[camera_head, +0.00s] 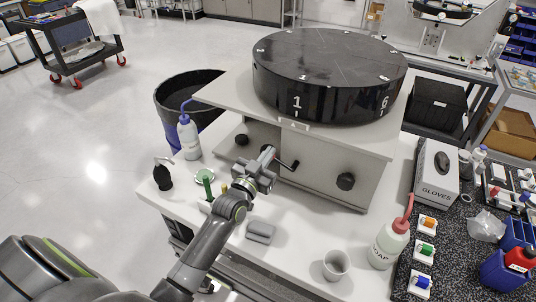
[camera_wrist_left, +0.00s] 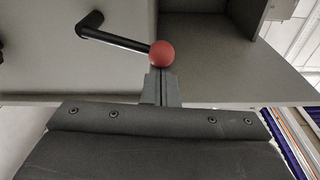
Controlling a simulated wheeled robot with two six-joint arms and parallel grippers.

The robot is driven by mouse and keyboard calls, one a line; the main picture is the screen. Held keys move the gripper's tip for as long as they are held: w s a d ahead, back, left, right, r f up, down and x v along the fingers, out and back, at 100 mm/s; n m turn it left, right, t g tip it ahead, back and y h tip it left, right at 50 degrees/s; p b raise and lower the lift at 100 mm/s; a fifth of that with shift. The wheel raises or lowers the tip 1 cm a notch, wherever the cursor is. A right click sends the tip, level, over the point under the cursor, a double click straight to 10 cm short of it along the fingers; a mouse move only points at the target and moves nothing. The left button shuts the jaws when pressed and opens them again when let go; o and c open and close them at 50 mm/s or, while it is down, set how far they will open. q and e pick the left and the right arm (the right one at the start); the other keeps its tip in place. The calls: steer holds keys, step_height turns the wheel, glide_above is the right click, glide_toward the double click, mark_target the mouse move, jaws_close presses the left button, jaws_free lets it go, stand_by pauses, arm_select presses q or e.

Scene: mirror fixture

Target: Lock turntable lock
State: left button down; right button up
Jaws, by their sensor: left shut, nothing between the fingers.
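The black round turntable (camera_head: 330,65), marked with numbers such as 1 and 6, sits on top of the grey fixture (camera_head: 320,170). A black bent lever (camera_head: 288,165) sticks out of the fixture's front face; in the left wrist view the lever (camera_wrist_left: 118,38) ends in a red ball (camera_wrist_left: 162,53). My left gripper (camera_head: 267,153) is at the fixture's front, beside the lever. In the left wrist view its shut fingers (camera_wrist_left: 161,86) are just below the red ball; I cannot tell whether they touch it. The gripper partly hides the lever's end in the head view. My right gripper is not in view.
Black knobs (camera_head: 346,181) are on the fixture's front. A grey block (camera_head: 260,232), a white cup (camera_head: 335,265) and a soap bottle (camera_head: 390,243) stand on the white table in front. A blue-capped bottle (camera_head: 189,138) stands at the left. A glove box (camera_head: 437,172) is at the right.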

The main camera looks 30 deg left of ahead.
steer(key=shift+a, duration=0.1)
